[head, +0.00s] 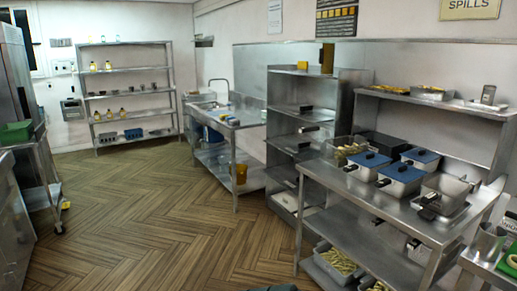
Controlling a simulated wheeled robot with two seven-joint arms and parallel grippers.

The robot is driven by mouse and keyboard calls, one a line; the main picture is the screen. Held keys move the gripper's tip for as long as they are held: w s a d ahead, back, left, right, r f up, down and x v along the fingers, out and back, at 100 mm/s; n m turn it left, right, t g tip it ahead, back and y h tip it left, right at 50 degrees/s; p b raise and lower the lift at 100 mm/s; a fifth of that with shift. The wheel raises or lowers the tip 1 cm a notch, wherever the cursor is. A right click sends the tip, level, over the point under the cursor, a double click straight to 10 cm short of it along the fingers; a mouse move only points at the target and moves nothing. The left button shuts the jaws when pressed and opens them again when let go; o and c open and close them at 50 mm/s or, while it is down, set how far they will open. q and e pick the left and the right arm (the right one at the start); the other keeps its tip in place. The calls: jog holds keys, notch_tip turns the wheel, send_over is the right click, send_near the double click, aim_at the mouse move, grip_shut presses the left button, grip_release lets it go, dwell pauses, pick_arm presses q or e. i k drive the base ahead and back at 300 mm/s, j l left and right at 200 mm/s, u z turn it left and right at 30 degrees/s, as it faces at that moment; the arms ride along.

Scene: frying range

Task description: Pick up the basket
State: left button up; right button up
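A wire basket (342,148) with a dark handle sticking out to the left sits at the back left of the steel frying counter (355,197). A second metal basket or open pan (444,187) with dark handles sits at the counter's right end. I cannot tell which of them the task means. Neither of my grippers shows in the head view.
Blue-lidded containers (399,176) stand between the two baskets. An upper shelf (437,102) is behind. Tubs of yellow food (338,262) sit on the lower shelf. Steel racks (300,140) stand left of the counter. The wooden floor (165,220) is open on the left.

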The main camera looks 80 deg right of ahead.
aim_at(334, 151)
jog(key=z, duration=3.4)
jog(key=i, duration=0.65)
jog(key=i+j, duration=0.15)
jog(key=i, duration=0.45)
jog(key=i+z, duration=0.1)
jog(key=i, duration=0.55)
jog(key=i+j, duration=0.2)
jog(key=i, duration=0.45)
jog(key=i+j, duration=0.1)
jog(key=i, duration=0.5)
